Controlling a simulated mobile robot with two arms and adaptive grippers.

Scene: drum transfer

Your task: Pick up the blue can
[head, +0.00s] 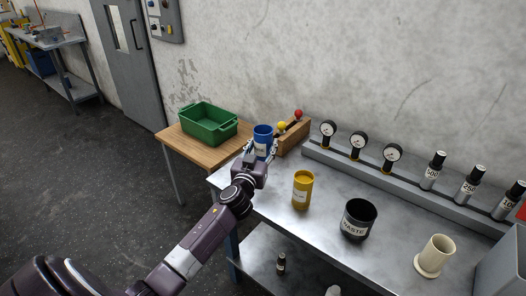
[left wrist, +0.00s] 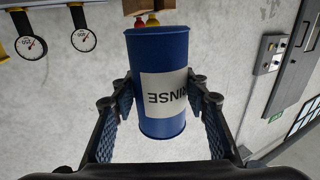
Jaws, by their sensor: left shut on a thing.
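The blue can (head: 263,132) has a white label and is in my left gripper (head: 261,152), at the left end of the metal bench. In the left wrist view the blue can (left wrist: 159,55) fills the space between the two fingers of my left gripper (left wrist: 162,98), and its label reads "RINSE" upside down. The fingers are shut on its sides. My right gripper is in neither view.
A yellow can (head: 303,190), a black "WASTE" container (head: 358,220) and a cream cup (head: 436,256) stand on the metal bench (head: 325,228). A green crate (head: 209,124) sits on the wooden table (head: 186,148). A wooden box (head: 294,138) and gauges (head: 358,143) are behind the can.

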